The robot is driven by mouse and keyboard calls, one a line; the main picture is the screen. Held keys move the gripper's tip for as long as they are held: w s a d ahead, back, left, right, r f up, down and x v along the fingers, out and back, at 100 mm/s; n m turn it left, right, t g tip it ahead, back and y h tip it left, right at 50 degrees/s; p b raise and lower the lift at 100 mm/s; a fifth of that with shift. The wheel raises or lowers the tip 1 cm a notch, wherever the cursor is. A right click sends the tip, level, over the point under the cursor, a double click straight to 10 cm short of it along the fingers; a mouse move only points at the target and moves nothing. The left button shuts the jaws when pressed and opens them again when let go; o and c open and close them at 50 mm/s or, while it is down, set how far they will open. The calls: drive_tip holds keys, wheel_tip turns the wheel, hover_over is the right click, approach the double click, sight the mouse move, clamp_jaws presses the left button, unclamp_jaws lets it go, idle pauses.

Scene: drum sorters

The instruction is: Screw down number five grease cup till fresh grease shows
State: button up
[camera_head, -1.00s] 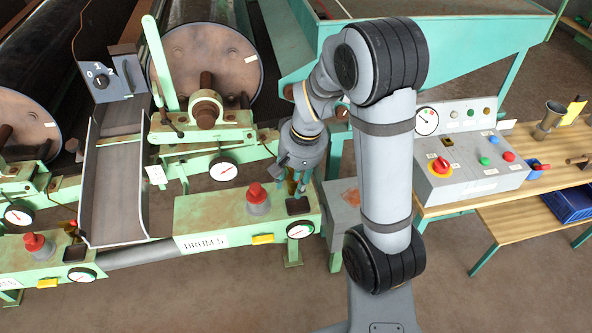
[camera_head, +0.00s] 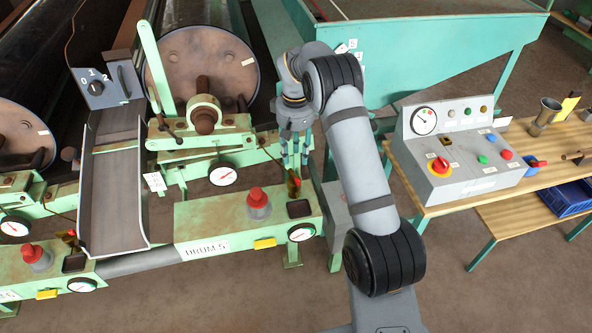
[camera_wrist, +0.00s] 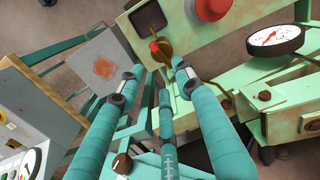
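The drum 5 housing (camera_head: 190,215) is a worn green box labelled "DRUM 5". A small brass fitting with a red part (camera_head: 293,184) stands near its right end and looks like the grease cup. In the wrist view the brass fitting (camera_wrist: 166,57) shows just beyond my fingertips. My gripper (camera_head: 295,160) hangs above and behind it, pointing down. In the wrist view its teal fingers (camera_wrist: 157,78) are spread, with nothing held between them. A dark square recess (camera_head: 299,208) lies beside the fitting. I cannot tell whether it holds grease.
A red mushroom knob (camera_head: 257,200) rises left of the fitting, and a dial gauge (camera_head: 301,232) sits on the front right. A sloping chute (camera_head: 115,195) stands left. A control box (camera_head: 462,158) rests on the wooden bench (camera_head: 440,205) at right.

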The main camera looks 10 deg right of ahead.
sight(294, 179)
wheel_tip(294, 179, down, 8)
drive_tip(key=shift+p, duration=0.85)
drive_tip(key=shift+c, duration=0.5)
drive_tip(key=c, duration=0.8)
